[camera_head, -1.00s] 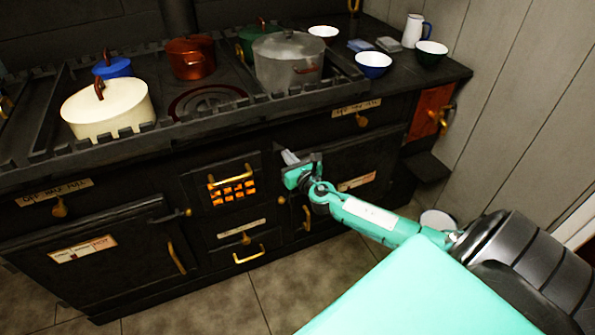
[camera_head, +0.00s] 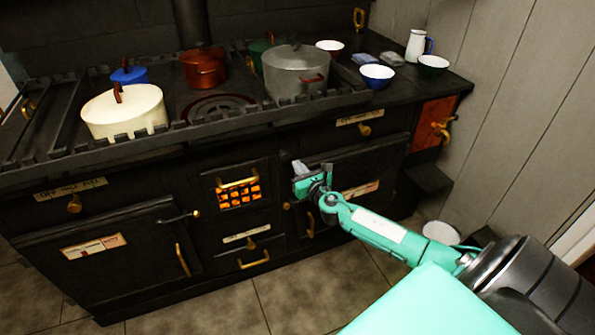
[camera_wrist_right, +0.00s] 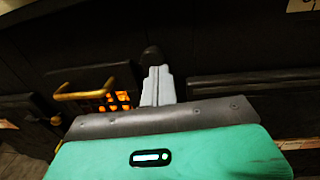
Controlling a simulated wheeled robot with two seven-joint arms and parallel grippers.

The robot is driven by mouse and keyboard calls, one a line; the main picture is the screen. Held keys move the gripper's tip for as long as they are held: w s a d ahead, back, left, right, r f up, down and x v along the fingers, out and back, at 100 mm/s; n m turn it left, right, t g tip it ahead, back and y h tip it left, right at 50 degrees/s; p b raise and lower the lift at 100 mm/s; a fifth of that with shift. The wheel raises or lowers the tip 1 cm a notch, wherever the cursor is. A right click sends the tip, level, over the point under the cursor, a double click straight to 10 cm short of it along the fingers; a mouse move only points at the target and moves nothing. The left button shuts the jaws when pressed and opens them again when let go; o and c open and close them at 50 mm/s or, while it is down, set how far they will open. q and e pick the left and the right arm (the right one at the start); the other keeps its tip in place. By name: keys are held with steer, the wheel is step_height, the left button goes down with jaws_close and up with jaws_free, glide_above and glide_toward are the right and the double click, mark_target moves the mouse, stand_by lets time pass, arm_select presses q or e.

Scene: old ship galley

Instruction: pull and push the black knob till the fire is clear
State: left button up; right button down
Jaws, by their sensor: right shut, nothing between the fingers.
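My right gripper (camera_head: 299,167) is shut and empty in front of the black stove, right of the fire grate. In the right wrist view its closed grey fingers (camera_wrist_right: 156,84) point at a dark rounded black knob (camera_wrist_right: 152,55). The knob shows just past the fingertips; I cannot tell if they touch it. In the head view the knob cannot be made out behind the gripper. The orange fire (camera_head: 239,196) glows through the barred grate, below a brass handle (camera_head: 238,182). The fire also shows in the wrist view (camera_wrist_right: 112,101). My left gripper is out of view.
On the stove top stand a cream pot (camera_head: 125,112), a copper pot (camera_head: 204,70) and a grey pot (camera_head: 296,72). Bowls, such as a blue one (camera_head: 377,76), stand at the right. Brass handles (camera_head: 182,260) stick out from the front. Tiled floor (camera_head: 300,284) is clear before the stove.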

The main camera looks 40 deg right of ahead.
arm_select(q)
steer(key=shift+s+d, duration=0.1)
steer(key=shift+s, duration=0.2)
arm_select(e)
steer(key=s+a, duration=0.1)
steer(key=s, duration=0.9)
steer(key=shift+s+a, duration=0.15)
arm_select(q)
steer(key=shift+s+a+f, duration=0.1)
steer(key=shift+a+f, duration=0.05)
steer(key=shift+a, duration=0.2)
arm_select(e)
steer(key=shift+f, duration=0.15)
